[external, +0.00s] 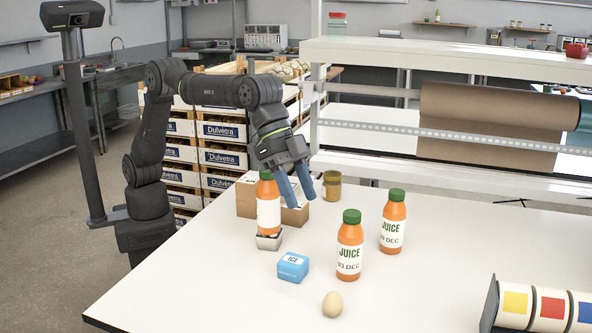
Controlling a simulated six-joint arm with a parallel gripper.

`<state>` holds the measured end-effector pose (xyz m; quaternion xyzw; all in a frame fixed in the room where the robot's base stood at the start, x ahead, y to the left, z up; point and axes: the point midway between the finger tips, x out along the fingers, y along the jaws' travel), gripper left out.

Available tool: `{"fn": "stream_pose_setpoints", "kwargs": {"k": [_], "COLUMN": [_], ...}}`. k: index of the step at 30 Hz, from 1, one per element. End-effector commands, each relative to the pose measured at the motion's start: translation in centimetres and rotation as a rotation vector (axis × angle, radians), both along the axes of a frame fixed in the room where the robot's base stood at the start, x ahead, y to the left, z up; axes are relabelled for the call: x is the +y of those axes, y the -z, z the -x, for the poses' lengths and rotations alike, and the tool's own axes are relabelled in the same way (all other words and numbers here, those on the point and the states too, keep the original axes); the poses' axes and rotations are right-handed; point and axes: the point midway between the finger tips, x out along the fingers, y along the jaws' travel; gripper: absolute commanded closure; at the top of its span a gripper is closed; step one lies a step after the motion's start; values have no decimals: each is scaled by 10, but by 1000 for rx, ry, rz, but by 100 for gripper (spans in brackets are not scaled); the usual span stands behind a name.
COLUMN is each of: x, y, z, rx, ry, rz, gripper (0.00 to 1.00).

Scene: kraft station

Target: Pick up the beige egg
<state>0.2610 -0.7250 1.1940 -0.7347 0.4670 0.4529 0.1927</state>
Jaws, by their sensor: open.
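The beige egg (332,304) lies on the white table near its front edge, in front of a juice bottle. My gripper (298,202) has two blue fingers that point down and are apart. It is above the table, farther back than the egg and up and to the left of it in the picture. Nothing shows between the fingers. The egg is in full view.
Two juice bottles (350,246) (392,222) stand right of my gripper. Another bottle (268,208) stands on a small grey block (268,241). A blue ice box (293,267) lies left of the egg. Cardboard boxes (246,197) and a jar (331,185) stand behind. Colored rolls (550,309) lie at right.

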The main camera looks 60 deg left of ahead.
Motion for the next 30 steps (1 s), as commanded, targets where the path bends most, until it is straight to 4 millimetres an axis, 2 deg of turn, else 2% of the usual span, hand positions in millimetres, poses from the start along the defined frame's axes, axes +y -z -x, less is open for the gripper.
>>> {"fn": "stream_pose_setpoints", "kwargs": {"k": [4, 11, 24, 30], "x": [1, -2, -44, -59], "y": [34, 67, 138, 161], "z": [0, -1, -13, -18], "rx": [-3, -1, 1, 0], "ry": [1, 0, 0, 0], "rz": [-6, -2, -3, 0], "gripper": [50, 50, 50, 50]}}
